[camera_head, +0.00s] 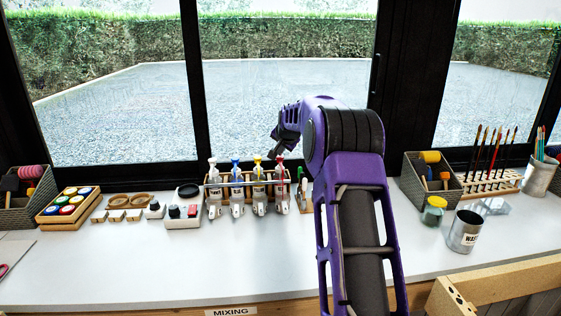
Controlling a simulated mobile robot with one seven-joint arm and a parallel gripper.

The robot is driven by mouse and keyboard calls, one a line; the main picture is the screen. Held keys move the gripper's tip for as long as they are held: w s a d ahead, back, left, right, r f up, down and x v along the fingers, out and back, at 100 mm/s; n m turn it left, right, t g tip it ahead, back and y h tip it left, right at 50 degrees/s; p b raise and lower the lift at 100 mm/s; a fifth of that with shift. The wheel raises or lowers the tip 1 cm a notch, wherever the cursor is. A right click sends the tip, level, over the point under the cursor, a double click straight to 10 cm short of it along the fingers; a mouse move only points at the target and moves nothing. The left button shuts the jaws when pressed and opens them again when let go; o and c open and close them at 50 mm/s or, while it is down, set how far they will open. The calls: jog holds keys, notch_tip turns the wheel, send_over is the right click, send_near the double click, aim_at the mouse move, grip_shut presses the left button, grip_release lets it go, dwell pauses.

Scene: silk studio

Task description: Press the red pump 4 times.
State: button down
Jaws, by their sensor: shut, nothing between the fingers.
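The red pump (280,160) tops the rightmost of several clear bottles in a wooden rack at the back of the table. White, blue (235,165) and yellow (258,160) pumps stand in a row to its left. My gripper (273,157) is at the end of the purple arm, pointing down just above and near the red pump. Its fingers are small and dark here and look closed, with nothing held. Whether the fingertips touch the pump cannot be told from this view.
A wooden rack (216,183) holds the bottles. Left of it are a small device with buttons (183,211) and a paint-pot tray (49,211). To the right are a basket (419,192), a metal can (465,231) and brushes. The front of the table is clear.

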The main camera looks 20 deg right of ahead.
aim_at(280, 158)
jog(key=shift+f, duration=0.55)
jog(key=shift+r, duration=0.1)
jog(key=shift+r+p, duration=0.7)
jog(key=shift+r, duration=0.55)
notch_tip(280, 158, up, 6)
jog(key=p, duration=0.4)
jog(key=shift+r+p, duration=0.15)
jog(key=shift+p, duration=0.15)
dwell(2.0)
notch_tip(280, 158, down, 6)
jog(key=b, duration=0.5)
jog(key=shift+b, duration=0.3)
